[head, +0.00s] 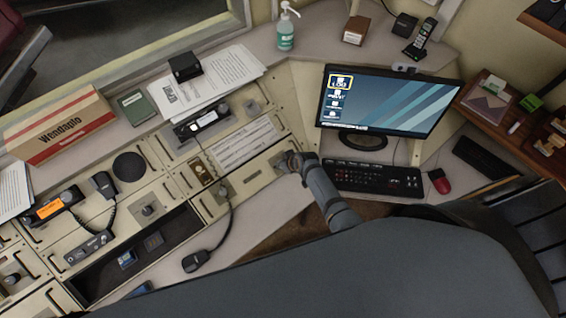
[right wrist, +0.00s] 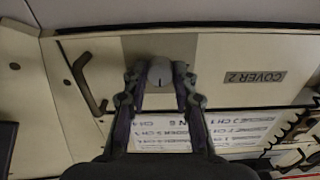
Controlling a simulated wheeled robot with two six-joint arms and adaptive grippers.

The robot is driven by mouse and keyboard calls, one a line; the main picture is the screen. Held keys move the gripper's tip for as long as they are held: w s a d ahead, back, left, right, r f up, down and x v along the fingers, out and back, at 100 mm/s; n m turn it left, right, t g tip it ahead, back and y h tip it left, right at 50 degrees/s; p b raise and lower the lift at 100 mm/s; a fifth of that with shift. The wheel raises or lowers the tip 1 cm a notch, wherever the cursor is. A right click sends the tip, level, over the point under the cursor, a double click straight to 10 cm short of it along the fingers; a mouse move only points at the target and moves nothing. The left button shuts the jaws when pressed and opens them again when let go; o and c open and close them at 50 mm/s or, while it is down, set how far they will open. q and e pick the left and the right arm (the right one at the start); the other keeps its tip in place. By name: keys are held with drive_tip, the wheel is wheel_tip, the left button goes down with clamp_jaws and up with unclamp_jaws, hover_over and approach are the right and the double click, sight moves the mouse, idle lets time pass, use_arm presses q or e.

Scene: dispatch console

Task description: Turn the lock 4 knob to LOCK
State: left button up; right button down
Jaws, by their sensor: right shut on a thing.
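My right gripper (head: 292,163) is at the right end of the console's sloped panel, its fingers at a small knob that they mostly hide in the head view. In the right wrist view the gripper (right wrist: 161,82) is shut on a round grey knob (right wrist: 160,70), one finger on each side. The knob has a small pale mark on its face. No lock 4 or LOCK lettering is readable beside it, so I cannot tell its setting. My left gripper is not in view.
A gooseneck microphone (head: 197,261) stands to the left. The monitor (head: 385,102) and keyboard (head: 372,179) are close on the right.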

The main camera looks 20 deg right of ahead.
drive_tip(key=shift+n, duration=0.4)
drive_tip(key=c, duration=1)
unclamp_jaws()
drive_tip(key=shift+c, duration=0.2)
drive_tip(key=v, duration=1.2)
